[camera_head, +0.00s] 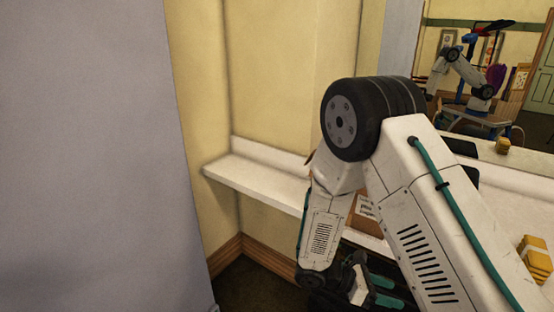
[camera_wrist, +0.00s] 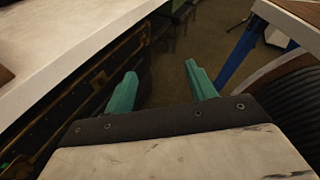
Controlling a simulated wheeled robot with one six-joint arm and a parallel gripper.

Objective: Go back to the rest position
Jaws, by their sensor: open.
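My gripper (camera_wrist: 160,74) is open and empty in the wrist view. Its two teal fingers stand apart, with dark floor and the side of a counter beyond them. In the head view my gripper (camera_head: 378,288) hangs low at the bottom, partly hidden by my own arm. My arm is folded with its elbow up, in front of the white shelf.
A white shelf (camera_head: 255,183) runs along the cream wall. A brown box (camera_head: 366,207) shows behind my arm. A yellow object (camera_head: 535,257) sits on the shelf at right. A mirror (camera_head: 520,70) reflects my arm. A pale grey panel (camera_head: 85,150) fills the left.

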